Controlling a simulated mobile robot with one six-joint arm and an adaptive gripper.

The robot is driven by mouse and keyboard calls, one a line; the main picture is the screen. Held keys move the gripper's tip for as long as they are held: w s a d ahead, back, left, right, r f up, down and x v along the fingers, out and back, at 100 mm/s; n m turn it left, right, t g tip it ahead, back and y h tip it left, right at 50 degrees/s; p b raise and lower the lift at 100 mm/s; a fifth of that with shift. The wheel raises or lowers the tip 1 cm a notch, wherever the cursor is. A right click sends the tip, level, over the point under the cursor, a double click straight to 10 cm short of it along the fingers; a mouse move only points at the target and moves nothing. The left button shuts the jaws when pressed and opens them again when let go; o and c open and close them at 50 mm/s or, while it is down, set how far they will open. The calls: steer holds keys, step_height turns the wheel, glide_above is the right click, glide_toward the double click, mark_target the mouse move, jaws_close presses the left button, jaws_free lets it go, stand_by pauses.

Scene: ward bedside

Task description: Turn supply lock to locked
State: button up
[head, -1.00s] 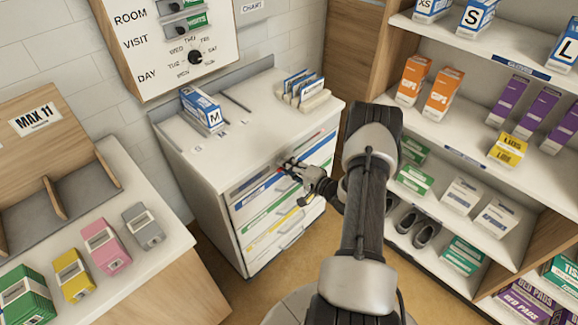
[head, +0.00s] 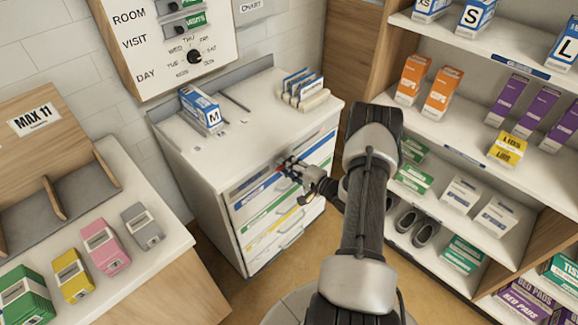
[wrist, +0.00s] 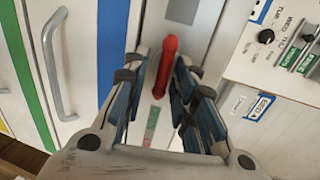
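The supply lock's red lever (wrist: 165,66) stands out from the white front of the drawer cabinet (head: 210,165). In the wrist view it runs nearly along the picture's vertical, and a small green and red label (wrist: 151,125) shows below it. My gripper (wrist: 162,75) is open, with its dark-padded fingers on either side of the lever. Gaps show between the fingers and the lever; contact cannot be told. In the head view my gripper (head: 289,167) is at the cabinet's upper drawers and mostly covers the lock.
Drawer handles (wrist: 55,62) and coloured stripes lie left of the lock in the wrist view. A blue and white M box (head: 201,110) and a file rack (head: 303,92) stand on the cabinet. Supply shelves (head: 455,62) are right, a counter with boxes (head: 103,248) left.

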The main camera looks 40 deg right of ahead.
steer(key=shift+o, duration=0.2)
steer(key=shift+r, duration=0.1)
steer(key=a+v, duration=0.1)
steer(key=v, duration=1.1)
steer(key=shift+d, duration=0.4)
